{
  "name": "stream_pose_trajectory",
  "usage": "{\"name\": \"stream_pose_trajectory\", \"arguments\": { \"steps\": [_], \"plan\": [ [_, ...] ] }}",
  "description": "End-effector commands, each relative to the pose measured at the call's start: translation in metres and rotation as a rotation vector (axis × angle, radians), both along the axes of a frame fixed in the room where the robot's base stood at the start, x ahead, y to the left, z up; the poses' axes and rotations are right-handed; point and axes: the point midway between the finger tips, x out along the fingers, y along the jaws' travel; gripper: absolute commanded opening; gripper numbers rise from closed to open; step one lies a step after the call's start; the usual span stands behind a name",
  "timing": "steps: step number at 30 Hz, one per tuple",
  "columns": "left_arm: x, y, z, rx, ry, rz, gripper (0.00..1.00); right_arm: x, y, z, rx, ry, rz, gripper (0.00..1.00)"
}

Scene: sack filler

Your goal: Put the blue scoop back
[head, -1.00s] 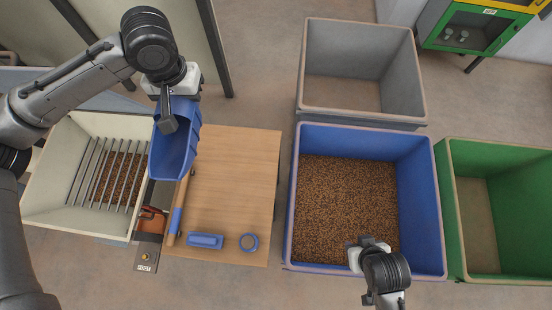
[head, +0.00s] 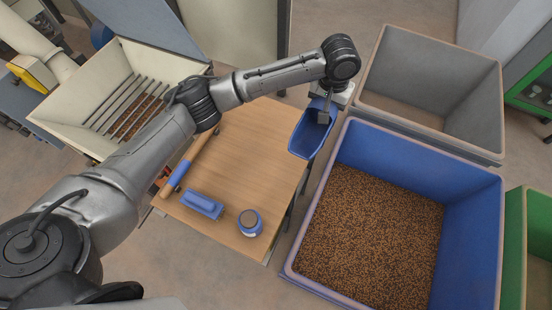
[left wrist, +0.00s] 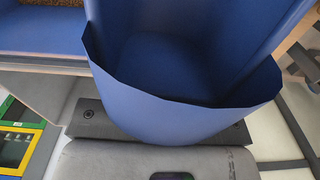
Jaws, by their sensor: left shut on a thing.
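The blue scoop (head: 309,132) is held by my left gripper (head: 325,104), which is shut on it. In the head view it hangs tilted over the gap between the wooden table's right edge and the blue bin. In the left wrist view the scoop (left wrist: 180,75) fills the middle, and the inside that shows is bare blue. The jaws' grip on the handle is mostly hidden. My right gripper is out of the head view.
The blue bin (head: 480,228) holds brown granules. A grey bin (head: 485,90) stands behind it and a green bin (head: 537,215) to its right. The wooden table (head: 241,157) carries a blue-handled tool (head: 181,172), a blue brush-like block (head: 202,204) and a round tin (head: 249,222). A slatted hopper (head: 99,78) stands left.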

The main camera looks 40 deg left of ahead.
Motion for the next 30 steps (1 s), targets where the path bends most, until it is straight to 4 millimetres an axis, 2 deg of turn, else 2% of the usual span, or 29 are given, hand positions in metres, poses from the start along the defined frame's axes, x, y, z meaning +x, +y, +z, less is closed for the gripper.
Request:
{"name": "stream_pose_trajectory", "arguments": {
  "steps": [1,6,11,14,24,30],
  "plan": [
    [0.003,0.001,-0.027,-0.003,0.002,0.012,0.00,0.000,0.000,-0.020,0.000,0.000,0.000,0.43],
    [0.008,0.007,-0.064,-0.001,0.000,0.044,0.00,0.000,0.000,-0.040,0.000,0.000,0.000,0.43],
    [0.010,0.012,-0.081,0.000,-0.001,0.058,0.00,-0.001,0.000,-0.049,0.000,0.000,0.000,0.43],
    [0.007,0.025,-0.092,0.001,-0.002,0.063,0.00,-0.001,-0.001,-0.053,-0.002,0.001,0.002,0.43],
    [-0.009,0.091,-0.132,0.003,-0.001,0.064,0.00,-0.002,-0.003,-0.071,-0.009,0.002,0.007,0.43],
    [-0.015,0.115,-0.147,0.001,-0.002,0.062,0.00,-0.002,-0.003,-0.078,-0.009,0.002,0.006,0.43]
  ]
}}
